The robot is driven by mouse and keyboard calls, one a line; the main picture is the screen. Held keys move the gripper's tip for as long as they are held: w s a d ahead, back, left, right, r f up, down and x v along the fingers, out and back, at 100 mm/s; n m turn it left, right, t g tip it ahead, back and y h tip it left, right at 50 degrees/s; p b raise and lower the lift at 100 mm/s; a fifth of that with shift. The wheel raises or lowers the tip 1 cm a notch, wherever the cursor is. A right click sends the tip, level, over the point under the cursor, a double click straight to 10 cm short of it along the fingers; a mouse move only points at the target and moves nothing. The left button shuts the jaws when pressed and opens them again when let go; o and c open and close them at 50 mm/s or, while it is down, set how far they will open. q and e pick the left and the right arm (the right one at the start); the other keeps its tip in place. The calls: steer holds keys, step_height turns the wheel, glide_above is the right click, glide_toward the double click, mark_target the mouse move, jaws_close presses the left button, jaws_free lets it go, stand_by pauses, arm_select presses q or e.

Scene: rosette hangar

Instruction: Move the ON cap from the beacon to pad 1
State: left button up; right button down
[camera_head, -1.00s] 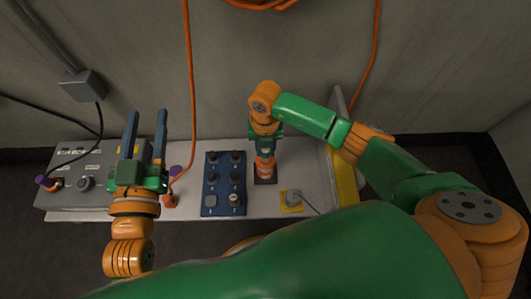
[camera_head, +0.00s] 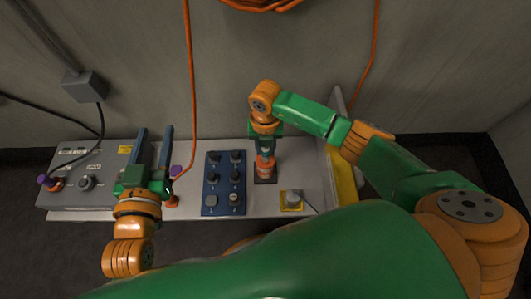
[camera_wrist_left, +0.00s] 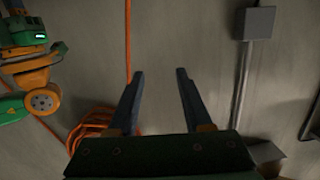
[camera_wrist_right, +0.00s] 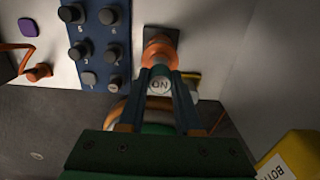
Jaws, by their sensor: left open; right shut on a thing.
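The orange-and-white beacon (camera_head: 265,167) stands on a dark base right of the blue board (camera_head: 223,206). My right gripper (camera_wrist_right: 160,80) is shut on the round grey ON cap (camera_wrist_right: 160,85), over the beacon (camera_wrist_right: 160,50). Whether the cap still touches the beacon I cannot tell. The blue board carries numbered pads in two columns. Pad 1 appears to be the bare grey square (camera_head: 210,201) at the board's near left; it also shows in the right wrist view (camera_wrist_right: 90,79).
A grey control box (camera_head: 80,175) with a knob and plugs stands at the left of the bench. An orange cord (camera_head: 191,90) hangs beside the board. A grey device on a yellow square (camera_head: 291,206) lies right of the board. A yellow block (camera_head: 344,180) bounds the bench's right end.

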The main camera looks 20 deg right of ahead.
steer(key=shift+r+p, duration=0.75)
steer(key=shift+r, duration=0.25)
steer(key=shift+r+p, duration=0.2)
steer(key=shift+p, duration=0.2)
arm_select(q)
steer(key=s+a+f+g+y, duration=0.1)
steer(key=s+a+f+g, duration=0.1)
steer(key=s+f+g, duration=0.4)
steer(key=s+a+f+g+y, duration=0.2)
steer(key=s+f+g, duration=0.4)
steer(key=s+f, duration=0.2)
steer(key=shift+a+f+n+p, duration=0.3)
steer(key=shift+a+n+p, duration=0.05)
steer(key=shift+n, duration=0.05)
arm_select(e)
steer(key=shift+r, duration=0.35)
stand_by(1.9)
